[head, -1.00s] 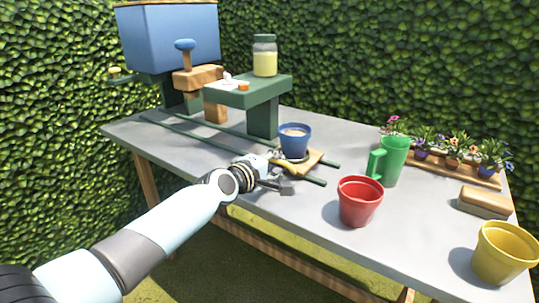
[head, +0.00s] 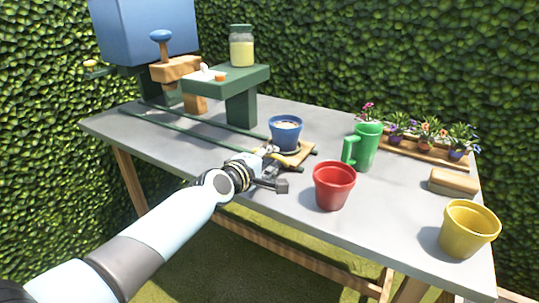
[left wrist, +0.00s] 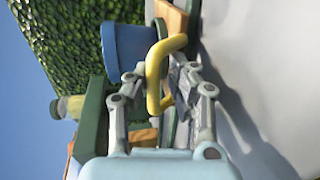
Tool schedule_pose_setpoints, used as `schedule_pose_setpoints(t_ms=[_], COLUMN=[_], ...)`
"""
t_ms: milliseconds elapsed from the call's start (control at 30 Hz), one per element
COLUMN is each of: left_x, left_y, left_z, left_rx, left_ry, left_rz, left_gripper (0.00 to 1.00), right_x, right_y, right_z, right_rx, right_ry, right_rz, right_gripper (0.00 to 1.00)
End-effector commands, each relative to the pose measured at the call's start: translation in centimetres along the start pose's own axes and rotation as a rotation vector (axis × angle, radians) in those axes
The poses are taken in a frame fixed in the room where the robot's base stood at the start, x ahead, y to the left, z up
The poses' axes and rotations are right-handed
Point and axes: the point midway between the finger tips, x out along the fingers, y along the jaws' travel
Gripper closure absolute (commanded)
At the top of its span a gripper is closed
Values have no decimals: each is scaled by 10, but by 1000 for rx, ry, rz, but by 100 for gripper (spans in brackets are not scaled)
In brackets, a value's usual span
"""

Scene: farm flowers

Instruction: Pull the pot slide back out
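The pot slide (head: 301,158) is a wooden board on green rails, near their front end. A blue pot (head: 285,135) filled to near its brim stands upright on it; the pot also shows in the left wrist view (left wrist: 125,45). A yellow handle (left wrist: 154,75) sticks out from the slide's near side. My left gripper (left wrist: 163,72) has its fingers on either side of this handle and appears closed on it. In the head view the gripper (head: 268,166) partly hides the handle. My right gripper is not in view.
A green stand (head: 240,82) with a jar (head: 241,50) stands behind the slide. A red pot (head: 333,188), a green mug (head: 366,150), a yellow pot (head: 467,232) and a brush-like block (head: 453,183) stand to the right. Flowers in a wooden tray (head: 420,156) are at the back.

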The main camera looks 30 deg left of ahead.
Motion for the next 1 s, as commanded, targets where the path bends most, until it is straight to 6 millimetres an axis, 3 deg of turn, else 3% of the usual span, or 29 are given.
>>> schedule_pose_setpoints(t_ms=[100,467,1000], left_x=[0,-6,-108], left_y=[2,4,2], left_z=[-1,-2,-1], left_rx=[1,4,4], left_ry=[1,2,2], left_rz=[4,9,5], left_gripper=[64,64,64], right_x=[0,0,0], right_y=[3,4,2], right_z=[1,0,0], right_rx=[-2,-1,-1], right_ry=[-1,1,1], right_rz=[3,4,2], right_gripper=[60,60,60])
